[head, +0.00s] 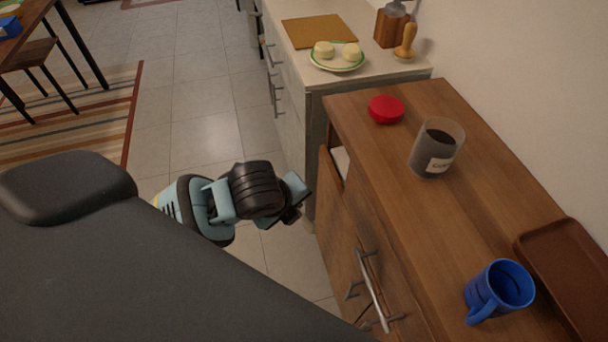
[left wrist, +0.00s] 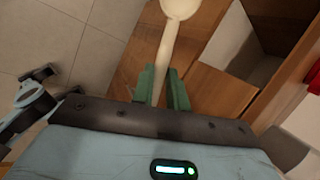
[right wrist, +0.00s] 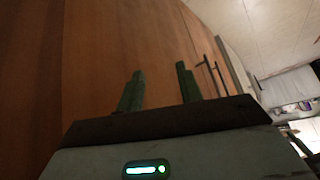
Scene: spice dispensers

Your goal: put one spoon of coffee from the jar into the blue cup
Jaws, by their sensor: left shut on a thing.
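The coffee jar (head: 437,150), clear with dark coffee and a pale label, stands open on the wooden counter. Its red lid (head: 386,109) lies beside it. The blue cup (head: 497,288) stands upright near the counter's front, its handle toward the lower left. My left gripper (left wrist: 163,78) is shut on the handle of a pale spoon (left wrist: 174,20), whose bowl points away from the gripper. My right gripper (right wrist: 160,72) is open and empty in front of a brown wooden surface. In the head view the spoon and both sets of fingertips are hidden or cannot be made out.
An open drawer (head: 337,158) juts from the cabinet front and shows in the left wrist view (left wrist: 238,50). A brown tray (head: 535,250) lies right of the cup. A plate (head: 338,66) with pale round food stands on the farther counter. The counter between jar and cup is clear.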

